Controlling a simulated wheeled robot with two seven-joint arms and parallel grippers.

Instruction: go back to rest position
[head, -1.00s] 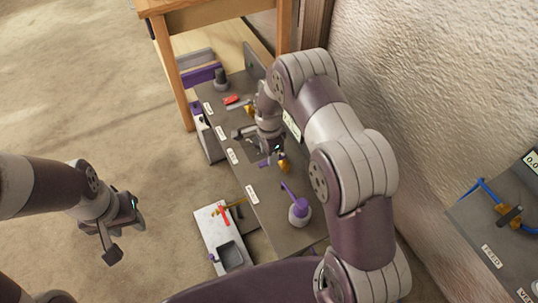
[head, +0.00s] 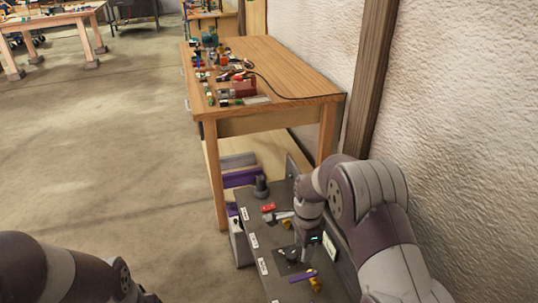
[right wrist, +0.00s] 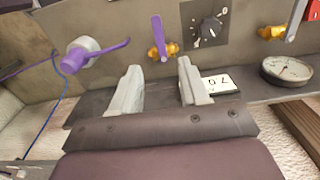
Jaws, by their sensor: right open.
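My right gripper (head: 299,254) is over the dark grey bench panel (head: 262,222) in the head view. In the right wrist view its two pale fingers (right wrist: 150,92) stand apart with nothing between them. Beyond the fingertips are a purple lever on a yellow valve (right wrist: 158,38) and a black dial (right wrist: 211,27). My left arm (head: 65,272) shows at the lower left of the head view, but its fingers are outside the picture.
A wooden table (head: 275,70) with tools stands behind the panel. A textured wall (head: 475,120) is close on the right. A round gauge (right wrist: 286,69) and a purple-handled fitting (right wrist: 85,52) are near my right gripper. The floor (head: 110,150) on the left is clear.

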